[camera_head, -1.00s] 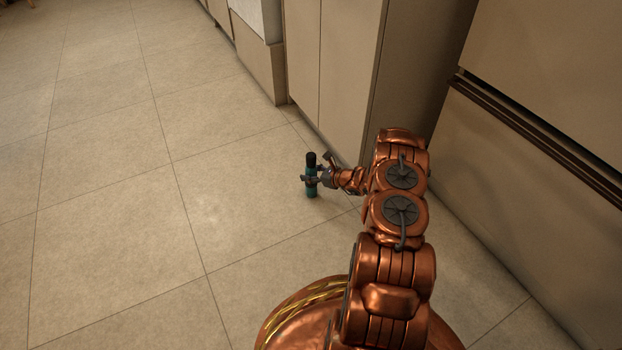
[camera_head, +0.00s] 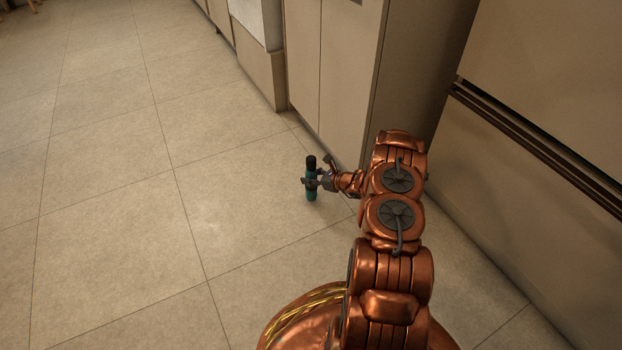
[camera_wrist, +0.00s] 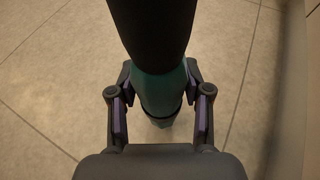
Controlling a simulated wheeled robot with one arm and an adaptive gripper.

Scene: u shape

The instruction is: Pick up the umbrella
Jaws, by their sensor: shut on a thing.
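The umbrella (camera_head: 311,190) is a short upright cylinder, teal below with a black upper part, near the tall cabinet. My gripper (camera_head: 312,182) reaches it from the right and is shut around its teal part. In the wrist view the umbrella (camera_wrist: 158,92) stands between the two fingers of my gripper (camera_wrist: 160,105), whose pads press on its sides. Its black part points toward the top of that picture. I cannot tell for sure whether its lower end touches the floor.
Tall beige cabinets (camera_head: 335,80) stand just behind and right of the umbrella. A large beige front with a dark horizontal groove (camera_head: 540,135) is at the right. The tiled floor (camera_head: 120,200) to the left is clear.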

